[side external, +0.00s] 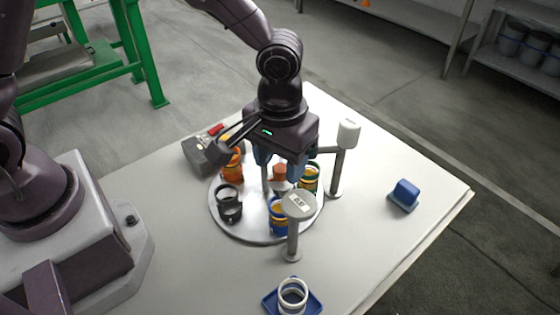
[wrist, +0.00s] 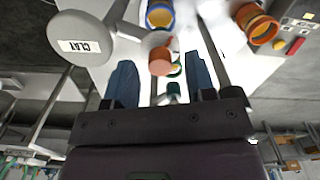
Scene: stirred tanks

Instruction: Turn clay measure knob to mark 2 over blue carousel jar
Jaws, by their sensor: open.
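The clay measure (side external: 298,204) is a pale round head on a post at the carousel's near edge. No knob mark is readable. The blue jar (side external: 278,222) stands on the carousel (side external: 254,234) beside the post, partly hidden by the head; it also shows in the wrist view (wrist: 160,16). My gripper (side external: 280,168) is open above the carousel's middle. A terracotta knob (wrist: 160,63) appears between its fingers in the wrist view; I cannot tell whether they touch it.
Orange (side external: 233,170), black (side external: 229,205) and yellow-green (side external: 309,178) jars stand around the carousel. A second white-headed post (side external: 347,134) stands right of my gripper.

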